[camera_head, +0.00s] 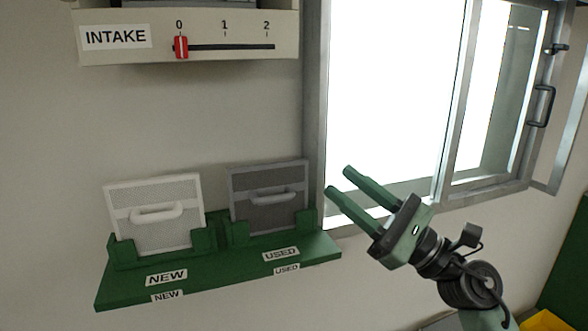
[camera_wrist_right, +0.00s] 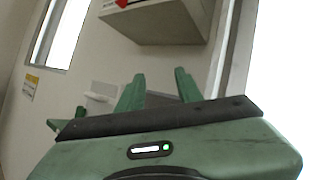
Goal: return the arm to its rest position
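My right gripper (camera_head: 340,180) is in front of the lower left part of the bright window, to the right of the shelf. Its two green fingers are apart with nothing between them. In the right wrist view the fingers (camera_wrist_right: 157,88) also stand apart and empty. My left gripper is not in view.
A green shelf (camera_head: 215,268) holds a white filter panel (camera_head: 130,194) at NEW and a dark grey one (camera_head: 268,183) at USED. Above is the INTAKE box (camera_head: 120,52), its red slider (camera_head: 181,47) at 0. The window's hinged pane (camera_head: 495,95) stands at the right.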

